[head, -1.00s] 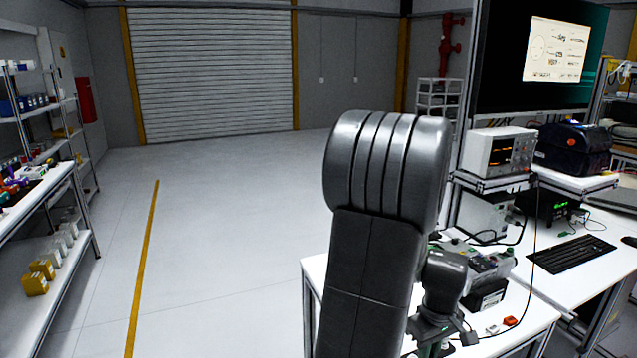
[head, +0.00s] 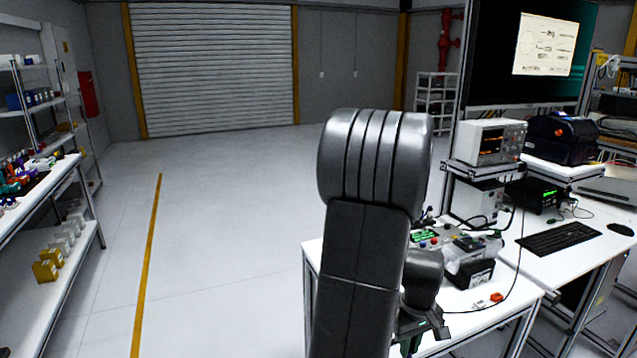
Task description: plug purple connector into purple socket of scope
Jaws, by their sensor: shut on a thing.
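My gripper (head: 428,328) is low over the front of the near white bench, partly behind my own arm. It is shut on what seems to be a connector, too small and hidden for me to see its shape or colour. A thin black cable (head: 508,280) curves from near the gripper up toward the instruments. The scope (head: 487,141), a white box with a dark screen and knobs, stands on a raised shelf behind and to the right, well apart from the gripper. I cannot make out a purple socket on it.
A device with red and blue knobs (head: 430,241) and a dark box (head: 470,273) stand on the near bench (head: 460,322). A small orange-red piece (head: 496,297) lies there. A black keyboard (head: 556,238) lies on the right bench. Open floor (head: 230,230) is at left.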

